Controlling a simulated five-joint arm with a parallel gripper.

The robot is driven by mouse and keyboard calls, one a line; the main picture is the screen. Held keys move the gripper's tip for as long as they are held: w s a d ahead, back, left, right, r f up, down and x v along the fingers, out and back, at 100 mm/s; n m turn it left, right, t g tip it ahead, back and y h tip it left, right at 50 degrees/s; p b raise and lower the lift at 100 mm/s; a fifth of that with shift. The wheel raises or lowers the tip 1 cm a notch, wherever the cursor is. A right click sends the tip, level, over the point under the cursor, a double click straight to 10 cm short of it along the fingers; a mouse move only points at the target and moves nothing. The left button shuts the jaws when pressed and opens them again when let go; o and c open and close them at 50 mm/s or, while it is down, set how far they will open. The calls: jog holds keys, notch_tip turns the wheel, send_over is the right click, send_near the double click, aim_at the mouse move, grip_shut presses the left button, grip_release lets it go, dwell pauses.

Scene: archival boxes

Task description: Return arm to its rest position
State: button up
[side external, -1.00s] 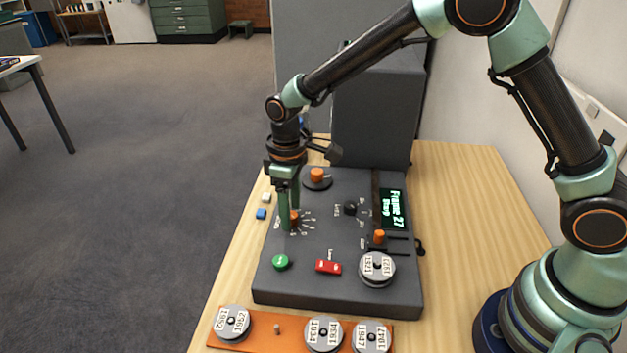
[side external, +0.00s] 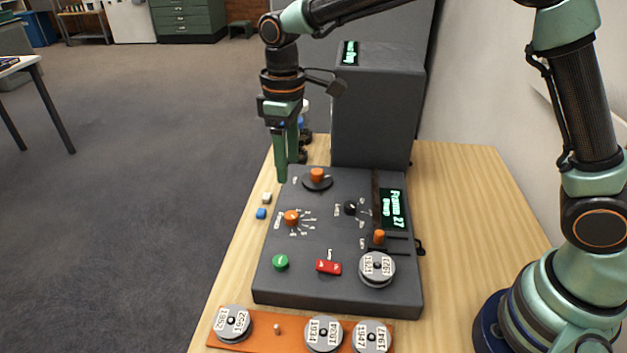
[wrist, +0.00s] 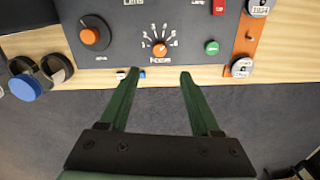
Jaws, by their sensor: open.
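My gripper (side external: 282,178) hangs fingers-down above the far left edge of the dark grey control panel (side external: 290,285). In the wrist view my gripper (wrist: 158,74) shows two green fingers spread apart with nothing between them. The orange focus knob (side external: 291,217) on the panel stands clear of the fingers, and it also shows in the wrist view (wrist: 160,50). A larger orange knob (side external: 317,175) sits at the back of the panel, to the right of the fingers. A small screen (side external: 393,209) reads "Frame 27".
A tall grey housing (side external: 372,110) stands behind the panel. Labelled reels lie on an orange tray (side external: 263,344) in front, and another reel (side external: 377,268) sits on the panel. The table (side external: 465,210) is bare on the right.

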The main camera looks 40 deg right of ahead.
jog(key=s+d+r+m+t, duration=0.3)
jog(key=s+d+r+m, duration=0.1)
jog(key=s+d+r, duration=0.4)
jog(key=s+d+m+t, duration=0.2)
jog(key=s+d+m, duration=0.1)
jog(key=s+d, duration=0.4)
jog(key=shift+s+d+f+t, duration=0.25)
jog(key=shift+d+f+t, duration=0.05)
jog(key=shift+d+f, duration=0.05)
dwell(0.7)
